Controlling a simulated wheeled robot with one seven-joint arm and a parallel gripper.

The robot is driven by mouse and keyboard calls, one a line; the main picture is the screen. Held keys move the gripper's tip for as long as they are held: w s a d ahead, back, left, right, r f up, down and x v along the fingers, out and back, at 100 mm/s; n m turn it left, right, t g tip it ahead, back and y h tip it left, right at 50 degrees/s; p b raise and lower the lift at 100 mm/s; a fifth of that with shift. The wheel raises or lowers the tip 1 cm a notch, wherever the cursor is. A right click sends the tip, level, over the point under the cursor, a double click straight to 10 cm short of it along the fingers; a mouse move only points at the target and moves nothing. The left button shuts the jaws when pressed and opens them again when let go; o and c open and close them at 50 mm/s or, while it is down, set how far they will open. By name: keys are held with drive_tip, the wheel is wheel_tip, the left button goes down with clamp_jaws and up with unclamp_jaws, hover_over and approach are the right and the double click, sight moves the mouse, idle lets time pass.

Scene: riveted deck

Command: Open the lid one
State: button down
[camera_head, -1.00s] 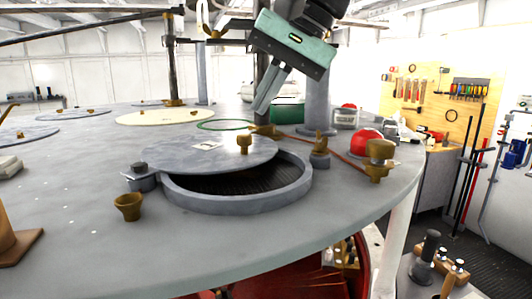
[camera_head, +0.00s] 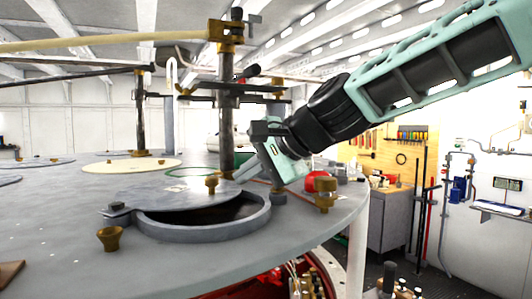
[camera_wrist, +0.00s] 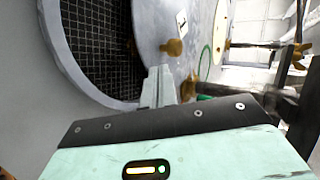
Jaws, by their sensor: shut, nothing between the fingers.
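Lid one (camera_head: 165,194) is a flat grey disc with a brass knob (camera_head: 211,182) and a small label. It is swung sideways to the left over its round opening, whose grey rim (camera_head: 215,232) and dark inside show at the front and right. My gripper (camera_head: 244,172) is shut and empty, pointing down-left at the lid's right edge, just right of the knob. In the wrist view the shut fingers (camera_wrist: 158,86) lie near the lid (camera_wrist: 152,25) and knob (camera_wrist: 173,47), beside the meshed opening (camera_wrist: 95,35). Whether they touch the lid I cannot tell.
A brass cup-like fitting (camera_head: 110,238) stands at the front left, and another brass fitting (camera_head: 325,194) at the right. A vertical post (camera_head: 227,130) rises behind the lid. A red dome (camera_head: 318,178) sits behind the right fitting. The deck left of the lid is largely clear.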

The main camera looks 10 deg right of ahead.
sight(217, 181)
drive_tip(key=shift+w+a+f+p, duration=0.2)
drive_tip(key=shift+w+a+p, duration=0.3)
drive_tip(key=shift+w+a, duration=0.35)
drive_tip(key=shift+w+a+f+p, duration=0.15)
drive_tip(key=shift+w+a+p, duration=0.35)
drive_tip(key=shift+w+a, duration=0.3)
